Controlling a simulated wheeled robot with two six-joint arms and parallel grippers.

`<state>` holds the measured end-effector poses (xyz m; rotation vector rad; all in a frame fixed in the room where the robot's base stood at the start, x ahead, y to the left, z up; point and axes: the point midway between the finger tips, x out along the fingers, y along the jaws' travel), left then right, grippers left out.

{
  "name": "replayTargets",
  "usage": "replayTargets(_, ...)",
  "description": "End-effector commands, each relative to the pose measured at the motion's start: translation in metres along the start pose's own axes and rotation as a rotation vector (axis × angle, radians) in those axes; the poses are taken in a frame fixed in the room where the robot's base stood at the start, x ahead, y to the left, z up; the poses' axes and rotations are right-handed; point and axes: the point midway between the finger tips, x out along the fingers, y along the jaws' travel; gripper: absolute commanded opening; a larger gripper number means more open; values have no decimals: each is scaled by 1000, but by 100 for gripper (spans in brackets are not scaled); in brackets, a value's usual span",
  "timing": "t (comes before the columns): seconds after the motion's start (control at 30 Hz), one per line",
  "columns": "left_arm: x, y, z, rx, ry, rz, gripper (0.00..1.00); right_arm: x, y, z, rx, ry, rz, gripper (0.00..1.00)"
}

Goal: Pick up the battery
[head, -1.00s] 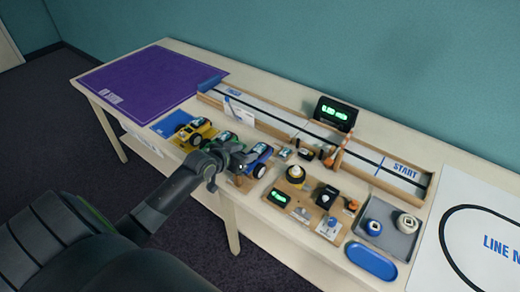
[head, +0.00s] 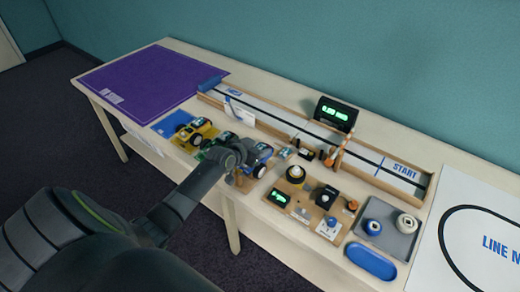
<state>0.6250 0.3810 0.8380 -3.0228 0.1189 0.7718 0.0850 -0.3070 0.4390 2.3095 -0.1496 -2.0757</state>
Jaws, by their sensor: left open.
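I cannot pick out the battery with certainty. A small black block with a yellowish part (head: 306,154) stands beside the track, and a small grey piece (head: 285,153) lies left of it; both are too small to identify. My left gripper (head: 246,158) is open above the toy cars at the table's front edge. Its wrist hides most of its fingers and part of the green car (head: 226,137) and the blue car (head: 263,152). The yellow car (head: 193,131) stands clear to the left. My right gripper is out of view.
A wooden-railed track (head: 375,169) with a START mark runs along the back, with a lit display (head: 337,114) behind it. A wooden board (head: 300,213) with parts, a grey tray (head: 398,240) with two rolls and a blue tray (head: 371,261) fill the right. The purple mat (head: 155,85) is mostly bare.

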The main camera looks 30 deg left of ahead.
Motion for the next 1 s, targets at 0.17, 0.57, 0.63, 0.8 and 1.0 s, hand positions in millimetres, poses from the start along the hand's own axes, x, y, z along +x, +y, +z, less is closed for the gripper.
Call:
replayTargets(0.17,0,0,0,0,0,0,43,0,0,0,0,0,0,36)
replayTargets(0.57,0,0,0,0,0,0,1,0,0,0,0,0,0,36)
replayTargets(0.63,0,0,0,0,0,0,1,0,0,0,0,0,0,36)
replayTargets(0.8,-4,-1,-7,1,3,0,1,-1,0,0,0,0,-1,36)
replayTargets(1.0,-20,-1,-38,5,5,0,1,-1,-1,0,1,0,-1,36)
